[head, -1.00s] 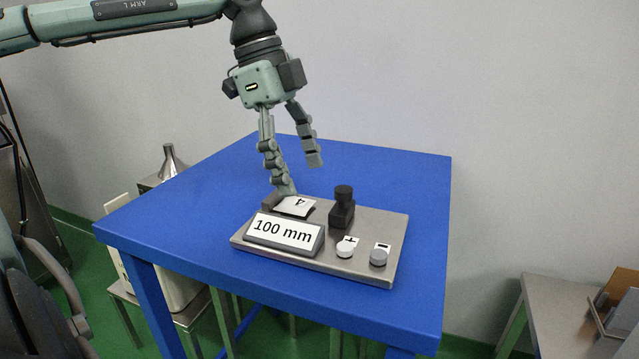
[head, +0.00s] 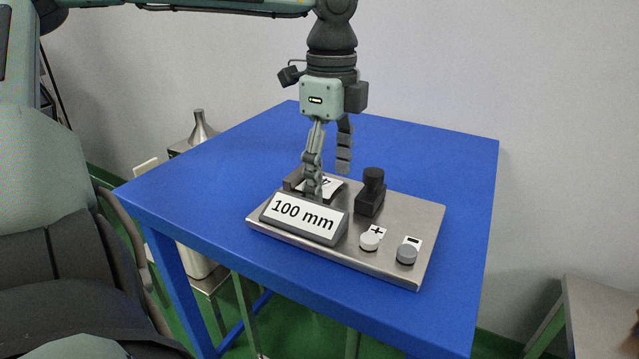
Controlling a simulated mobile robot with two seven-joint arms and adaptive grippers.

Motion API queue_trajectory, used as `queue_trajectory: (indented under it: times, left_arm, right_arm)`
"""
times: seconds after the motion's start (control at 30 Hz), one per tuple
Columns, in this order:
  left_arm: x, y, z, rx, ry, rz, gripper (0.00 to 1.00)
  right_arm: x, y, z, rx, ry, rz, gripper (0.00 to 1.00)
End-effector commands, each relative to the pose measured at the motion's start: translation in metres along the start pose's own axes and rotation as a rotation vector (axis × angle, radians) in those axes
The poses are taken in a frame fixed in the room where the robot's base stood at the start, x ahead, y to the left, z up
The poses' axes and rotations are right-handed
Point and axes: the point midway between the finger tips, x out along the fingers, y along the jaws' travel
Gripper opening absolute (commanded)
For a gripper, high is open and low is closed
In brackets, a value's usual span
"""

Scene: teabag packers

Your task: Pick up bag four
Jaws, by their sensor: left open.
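Bag four (head: 333,188), a small white piece marked 4, lies on the metal plate of the device (head: 330,248), behind the 100 mm display (head: 304,217). My left gripper (head: 328,183) points down over it and is open. Its near finger hangs in front of the bag and hides part of it. Its other finger ends a little above and behind. I cannot tell whether either finger touches the bag. My right gripper is not in view.
A black post (head: 371,190) stands on the plate just right of the bag. A plus button (head: 370,241) and a minus button (head: 407,254) are at the front. The blue table (head: 440,165) is clear around the device. A side table (head: 605,318) stands at right.

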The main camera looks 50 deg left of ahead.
Motion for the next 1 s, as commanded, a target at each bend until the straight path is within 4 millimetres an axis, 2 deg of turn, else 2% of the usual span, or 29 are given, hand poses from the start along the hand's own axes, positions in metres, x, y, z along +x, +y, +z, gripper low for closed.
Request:
queue_trajectory:
  times: [0.2, 0.47, 0.87, 1.0]
  left_arm:
    - [0.0010, -0.0002, -0.0001, 0.000, 0.001, -0.001, 0.72]
    - [0.0008, -0.0002, -0.0001, 0.000, 0.001, -0.001, 0.41]
    - [0.0001, -0.0003, -0.0001, 0.000, 0.001, -0.001, 0.37]
    - [-0.0063, -0.0005, -0.0001, -0.001, 0.000, -0.002, 0.37]
  right_arm:
    - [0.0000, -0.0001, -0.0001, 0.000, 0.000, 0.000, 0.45]
    - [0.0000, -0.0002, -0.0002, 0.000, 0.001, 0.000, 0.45]
    - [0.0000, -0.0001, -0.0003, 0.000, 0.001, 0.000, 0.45]
    - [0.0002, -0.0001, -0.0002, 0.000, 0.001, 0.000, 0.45]
